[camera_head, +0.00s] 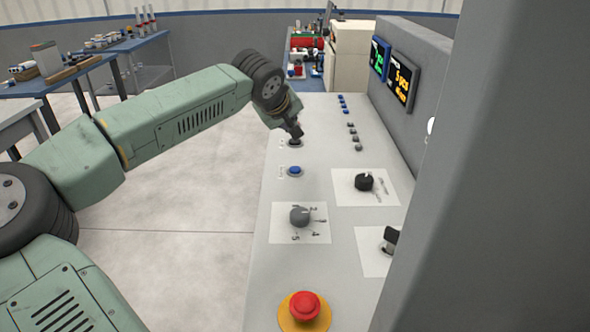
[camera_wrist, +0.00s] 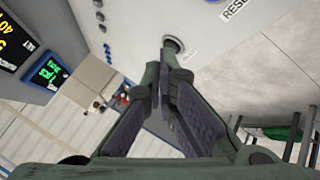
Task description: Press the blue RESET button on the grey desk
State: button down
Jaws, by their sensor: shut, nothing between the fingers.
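The blue button (camera_head: 295,171) sits in a dark ring on the grey desk (camera_head: 262,215), in the middle of the head view. In the wrist view, a RESET label (camera_wrist: 235,8) shows at the top edge, with only a sliver of its button in the picture. My gripper (camera_head: 297,134) is shut and empty, pointing down farther along the desk than the blue button. Its fingertips in the wrist view (camera_wrist: 169,58) are at a dark round button (camera_wrist: 173,42), also seen in the head view (camera_head: 294,143). I cannot tell whether they touch it.
A grey knob (camera_head: 300,216), a black knob (camera_head: 364,182) and a red mushroom button (camera_head: 304,305) stand on the nearer desk. Rows of small buttons (camera_head: 354,136) lie to the right. A wall with two displays (camera_head: 403,81) borders the desk's right side.

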aim_at(292, 168)
notch_tip(292, 168, down, 8)
jog(key=b, duration=0.5)
jog(key=shift+f+b, duration=0.2)
jog(key=shift+b, duration=0.1)
jog(key=shift+f, duration=0.1)
dwell(0.9)
jog(key=shift+f+b, duration=0.3)
jog(key=shift+b, duration=0.15)
jog(key=shift+f+b, duration=0.4)
jog(key=shift+f, duration=0.05)
dwell(0.4)
jog(key=shift+r, duration=0.1)
jog(key=shift+r+p, duration=0.5)
jog(key=shift+r, duration=0.25)
jog(key=shift+r+p, duration=1.6)
jog(key=shift+r, duration=0.95)
